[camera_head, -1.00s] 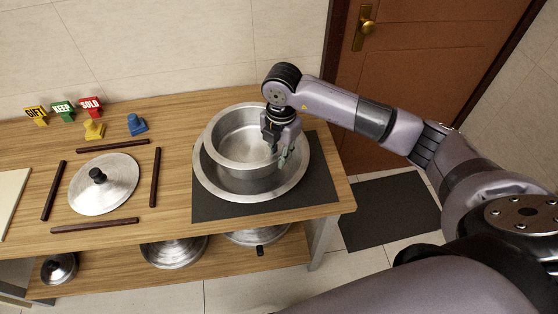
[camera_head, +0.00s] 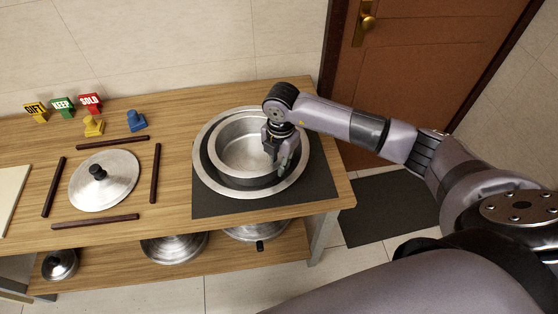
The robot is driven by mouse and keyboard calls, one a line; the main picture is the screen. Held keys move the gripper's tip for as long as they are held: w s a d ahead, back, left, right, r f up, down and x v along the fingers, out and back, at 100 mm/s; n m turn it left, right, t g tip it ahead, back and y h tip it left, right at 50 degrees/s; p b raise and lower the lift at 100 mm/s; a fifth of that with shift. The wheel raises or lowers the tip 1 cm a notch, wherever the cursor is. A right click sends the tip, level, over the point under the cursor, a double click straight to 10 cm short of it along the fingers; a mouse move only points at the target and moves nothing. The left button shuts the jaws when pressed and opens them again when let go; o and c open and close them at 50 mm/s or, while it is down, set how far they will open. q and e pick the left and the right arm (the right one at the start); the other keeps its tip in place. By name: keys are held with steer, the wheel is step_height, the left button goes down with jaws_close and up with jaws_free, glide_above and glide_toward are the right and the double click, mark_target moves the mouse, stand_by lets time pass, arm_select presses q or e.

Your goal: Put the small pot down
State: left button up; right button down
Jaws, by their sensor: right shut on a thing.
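The small pot (camera_head: 240,150) is a silver metal pot, upright inside a wider silver pot (camera_head: 211,178) that surrounds it. My right gripper (camera_head: 278,163) is shut on the right side of the small pot's wall, its fingers reaching over the rim. A dark gap shows between the two walls. I cannot tell whether the small pot's base touches the bottom of the wider pot. The wider pot stands on a dark mat (camera_head: 318,190) at the table's right end. My left gripper is not in view.
A silver lid (camera_head: 113,190) lies on the wooden table (camera_head: 170,200) between several dark bars. GIFT, KEEP and SOLD signs (camera_head: 63,107) and yellow (camera_head: 93,126) and blue (camera_head: 136,121) pieces stand behind. Several lids lie on the lower shelf (camera_head: 110,270).

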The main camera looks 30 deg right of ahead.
steer(key=shift+f, duration=0.15)
steer(key=c, duration=1.8)
jaws_free()
steer(key=shift+r, duration=0.3)
steer(key=shift+r+p, duration=0.55)
steer(key=shift+p, duration=0.1)
step_height(320, 180, up, 12)
steer(key=b, duration=0.3)
steer(key=shift+s+d+f, duration=0.1)
steer(key=shift+s+f, duration=0.05)
